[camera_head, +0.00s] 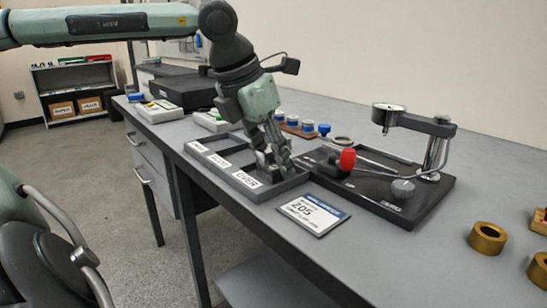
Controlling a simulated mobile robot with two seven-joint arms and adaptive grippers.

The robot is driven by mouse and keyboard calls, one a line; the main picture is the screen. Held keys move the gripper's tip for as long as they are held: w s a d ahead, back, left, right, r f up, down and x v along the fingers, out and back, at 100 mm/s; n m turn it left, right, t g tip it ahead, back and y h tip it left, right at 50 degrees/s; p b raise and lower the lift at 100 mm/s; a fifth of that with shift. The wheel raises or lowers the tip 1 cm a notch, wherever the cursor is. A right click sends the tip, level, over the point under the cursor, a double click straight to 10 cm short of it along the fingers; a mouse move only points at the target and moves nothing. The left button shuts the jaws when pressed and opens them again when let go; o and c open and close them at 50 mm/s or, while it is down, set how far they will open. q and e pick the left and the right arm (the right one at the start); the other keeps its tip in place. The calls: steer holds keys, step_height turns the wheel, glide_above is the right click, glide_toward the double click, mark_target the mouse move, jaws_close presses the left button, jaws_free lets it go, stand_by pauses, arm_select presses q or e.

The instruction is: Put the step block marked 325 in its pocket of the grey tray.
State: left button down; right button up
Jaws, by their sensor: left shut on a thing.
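The grey tray (240,192) lies near the front edge of the bench, with pockets that have white labels at their front. The label on the right-hand pocket seems to read OVER. My left gripper (280,163) points down over the right part of the tray. It is shut on a small dark grey block (265,161), which I take for the step block. The fingers hide part of the block. Its marking cannot be read, and I cannot tell whether it touches the pocket floor. My right gripper is not in view.
A gauge stand (437,150) on a black base with a red knob (347,159) stands close to the tray's right. A card reading 205 (314,214) lies in front. Brass rings (487,238) are at far right. Blue-topped pieces (307,126) stand behind the gripper.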

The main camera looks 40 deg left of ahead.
arm_select(q)
steer(key=c, duration=0.9)
jaws_free()
steer(key=o, duration=0.4)
steer(key=shift+r, duration=0.15)
steer(key=shift+r+p, duration=2.35)
steer(key=shift+r, duration=1.05)
